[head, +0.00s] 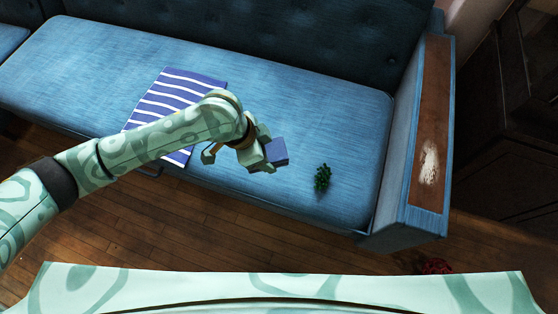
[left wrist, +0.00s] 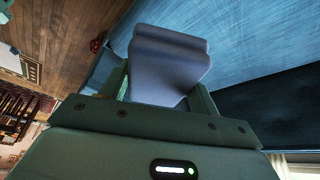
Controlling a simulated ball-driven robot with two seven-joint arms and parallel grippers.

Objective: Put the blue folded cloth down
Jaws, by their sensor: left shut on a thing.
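The blue folded cloth (head: 277,152) is a small blue-violet block in the head view, at the end of my left arm over the blue sofa seat. My left gripper (head: 262,157) is shut on it. In the left wrist view the cloth (left wrist: 168,62) stands up between the two fingers of the gripper (left wrist: 165,92), with the sofa seat (left wrist: 238,50) behind it. I cannot tell whether the cloth touches the seat. My right gripper is not in view.
A blue and white striped cloth (head: 180,95) lies on the sofa seat (head: 300,110), partly behind my left arm. A small green bunch (head: 322,178) sits right of my gripper. The armrest (head: 431,120) bounds the seat at right. Seat behind the gripper is clear.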

